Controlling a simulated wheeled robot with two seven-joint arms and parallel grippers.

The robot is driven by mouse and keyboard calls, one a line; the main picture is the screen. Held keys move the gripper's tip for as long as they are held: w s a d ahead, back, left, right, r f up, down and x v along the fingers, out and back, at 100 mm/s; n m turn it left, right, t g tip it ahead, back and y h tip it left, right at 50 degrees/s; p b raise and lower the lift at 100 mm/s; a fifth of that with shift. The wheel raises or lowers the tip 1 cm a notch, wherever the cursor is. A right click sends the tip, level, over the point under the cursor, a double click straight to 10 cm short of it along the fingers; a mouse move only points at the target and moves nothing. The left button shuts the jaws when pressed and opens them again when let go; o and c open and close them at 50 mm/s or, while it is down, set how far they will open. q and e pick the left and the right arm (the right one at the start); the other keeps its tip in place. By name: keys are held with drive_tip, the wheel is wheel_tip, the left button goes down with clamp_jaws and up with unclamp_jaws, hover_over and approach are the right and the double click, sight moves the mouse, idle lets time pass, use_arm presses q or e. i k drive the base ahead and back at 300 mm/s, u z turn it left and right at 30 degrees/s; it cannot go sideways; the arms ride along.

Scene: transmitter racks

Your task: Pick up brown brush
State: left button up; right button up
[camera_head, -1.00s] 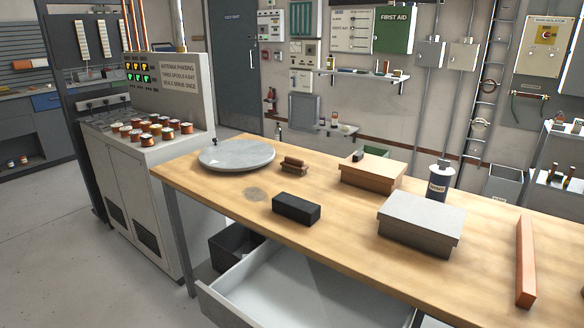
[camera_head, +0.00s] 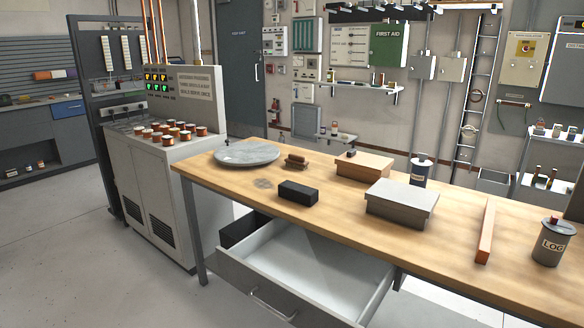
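A small brown object (camera_head: 296,161) with a rounded top piece, which looks like the brown brush, lies on the wooden table (camera_head: 335,222), just right of the round grey disc (camera_head: 246,153). Its bristles cannot be made out at this size. A long orange-brown bar (camera_head: 486,232) also lies on the table, farther right. Neither of my grippers is in view.
A black block (camera_head: 298,193), a brown box (camera_head: 364,166), a grey lidded box (camera_head: 401,203), a dark blue can (camera_head: 420,171) and a grey LOG can (camera_head: 552,241) stand on the table. An open white drawer (camera_head: 318,262) juts out below the front edge.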

sight(297, 162)
drive_tip(key=u, duration=0.9)
drive_tip(key=i, duration=0.85)
drive_tip(key=u, duration=0.8)
drive_tip(key=i, duration=1.3)
drive_tip(key=z, duration=0.3)
